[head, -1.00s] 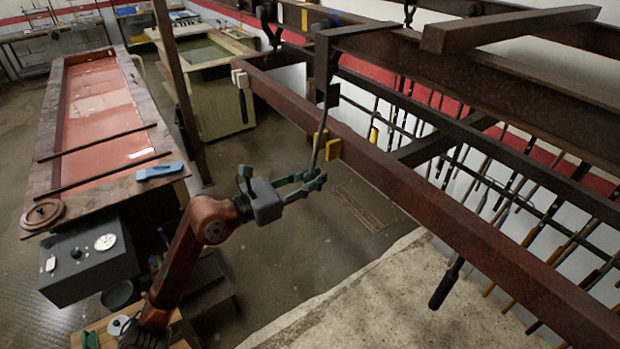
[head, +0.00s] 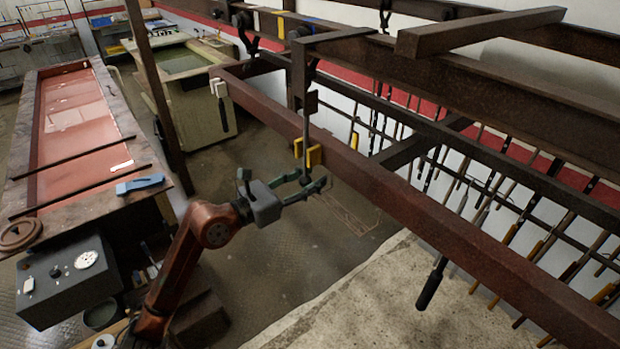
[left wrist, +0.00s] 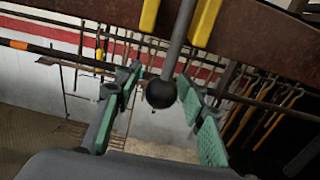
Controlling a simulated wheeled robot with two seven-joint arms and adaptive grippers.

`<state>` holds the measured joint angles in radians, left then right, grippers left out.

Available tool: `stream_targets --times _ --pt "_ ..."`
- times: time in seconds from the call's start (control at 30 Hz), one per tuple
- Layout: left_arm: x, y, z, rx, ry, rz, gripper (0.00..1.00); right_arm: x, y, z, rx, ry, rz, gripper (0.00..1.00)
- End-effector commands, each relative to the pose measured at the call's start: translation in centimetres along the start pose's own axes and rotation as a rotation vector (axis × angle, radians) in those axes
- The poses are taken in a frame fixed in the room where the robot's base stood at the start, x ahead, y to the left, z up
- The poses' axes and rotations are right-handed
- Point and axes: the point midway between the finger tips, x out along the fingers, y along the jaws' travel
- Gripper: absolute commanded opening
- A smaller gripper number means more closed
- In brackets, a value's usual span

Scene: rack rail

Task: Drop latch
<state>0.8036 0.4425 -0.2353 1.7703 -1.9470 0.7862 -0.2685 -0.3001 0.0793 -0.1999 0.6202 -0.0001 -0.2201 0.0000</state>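The latch is a dark rod (head: 306,126) hanging from a bracket on the upper beam. It stands nearly upright against the near side of the red-brown rail, between two yellow blocks (head: 314,156). In the left wrist view the rod ends in a dark ball (left wrist: 161,94), with yellow strips on both sides above it. My left gripper (head: 308,187) is just below the yellow blocks, at the rod's lower end. In the left wrist view its green-padded fingers (left wrist: 164,108) are spread apart, with the ball between their tips and a gap at the left finger. My right gripper is not in view.
The red-brown rail (head: 400,203) runs diagonally across the scene. A black-handled tool (head: 431,284) hangs on its near side at the right, and several rods hang behind it. A long table with a red top (head: 80,130) stands at the left. Floor below my gripper is open.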

Motion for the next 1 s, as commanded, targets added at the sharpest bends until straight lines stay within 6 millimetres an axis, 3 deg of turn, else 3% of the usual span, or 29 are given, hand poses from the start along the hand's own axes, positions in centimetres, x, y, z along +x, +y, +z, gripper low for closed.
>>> stream_targets --times 0.1,0.43,1.0 --pt "0.0 0.0 0.0 0.0 0.001 -0.001 0.46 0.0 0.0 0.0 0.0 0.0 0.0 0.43" --pt "-0.5 0.0 -0.1 0.001 0.001 0.0 0.46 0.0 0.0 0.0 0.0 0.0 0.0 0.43" --pt "-6.6 0.0 -0.1 0.0 0.002 0.0 0.46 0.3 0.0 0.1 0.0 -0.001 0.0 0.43"
